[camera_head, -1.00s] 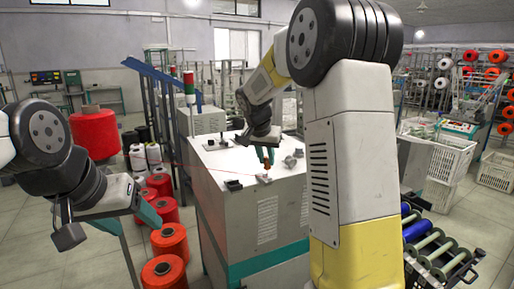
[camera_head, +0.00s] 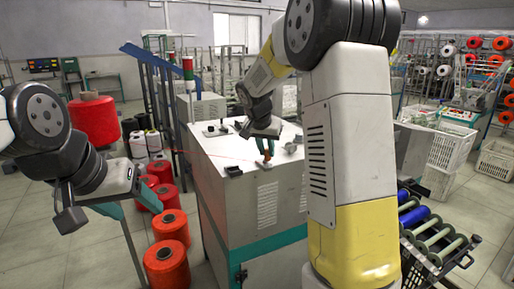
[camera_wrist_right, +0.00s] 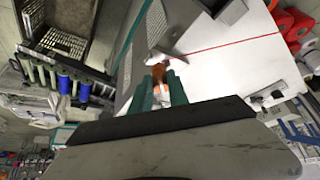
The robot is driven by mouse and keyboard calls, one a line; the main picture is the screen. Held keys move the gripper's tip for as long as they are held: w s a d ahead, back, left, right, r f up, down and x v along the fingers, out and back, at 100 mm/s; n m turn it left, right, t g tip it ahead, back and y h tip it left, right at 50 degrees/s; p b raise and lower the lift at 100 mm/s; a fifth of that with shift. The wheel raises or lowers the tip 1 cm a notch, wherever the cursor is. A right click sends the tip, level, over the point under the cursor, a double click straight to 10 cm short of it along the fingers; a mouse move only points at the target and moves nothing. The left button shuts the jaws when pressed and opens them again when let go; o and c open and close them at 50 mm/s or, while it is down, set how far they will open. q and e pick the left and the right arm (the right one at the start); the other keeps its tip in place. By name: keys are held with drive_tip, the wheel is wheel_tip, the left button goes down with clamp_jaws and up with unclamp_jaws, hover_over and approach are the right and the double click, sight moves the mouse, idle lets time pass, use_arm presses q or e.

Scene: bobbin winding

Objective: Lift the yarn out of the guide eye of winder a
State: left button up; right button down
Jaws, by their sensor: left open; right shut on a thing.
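The winder (camera_head: 245,205) is a grey cabinet with a white top and a teal band. My right gripper (camera_head: 265,153) is over the front part of its top, shut on a small orange piece (camera_head: 267,161). In the right wrist view the orange piece (camera_wrist_right: 158,73) sits between the teal fingertips (camera_wrist_right: 160,90). A thin red yarn (camera_wrist_right: 220,47) runs from near the piece across the white top. I cannot make out the guide eye or whether the yarn is in it. My left gripper (camera_head: 127,205) is open and empty, left of the winder.
Red yarn cones (camera_head: 166,263) stand on the floor between my left gripper and the winder. A small dark block (camera_head: 233,171) sits at the top's front corner. A roller rack (camera_head: 435,235) is at right. A signal tower (camera_head: 188,75) rises behind.

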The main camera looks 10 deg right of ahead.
drive_tip(key=shift+f, duration=0.85)
drive_tip(key=shift+r, duration=0.1)
drive_tip(key=shift+r, duration=1.45)
drive_tip(key=shift+r, duration=1.5)
